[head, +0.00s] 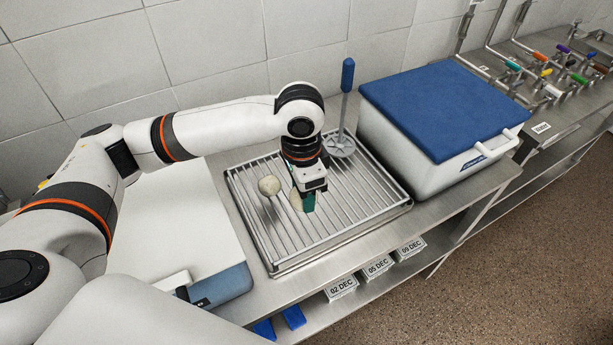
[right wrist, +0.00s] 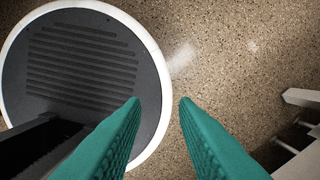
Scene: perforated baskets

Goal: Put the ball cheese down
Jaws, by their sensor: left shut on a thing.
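My left gripper (head: 308,200) points down over the metal drain rack (head: 352,222) in the head view. Its green fingers are shut on a pale ball cheese (head: 296,200), which is partly hidden behind them. I cannot tell whether this cheese touches the rack bars. My right gripper (right wrist: 160,100) shows only in the right wrist view. Its green fingers are apart with nothing between them, over the speckled floor.
A stirring tool (head: 345,100) with a blue handle and perforated disc stands at the rack's back. A white box with a blue lid (head: 440,105) is right of the rack. A white-topped container (head: 175,225) is left. Date tags (head: 378,267) line the front edge. The rack's front right is clear.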

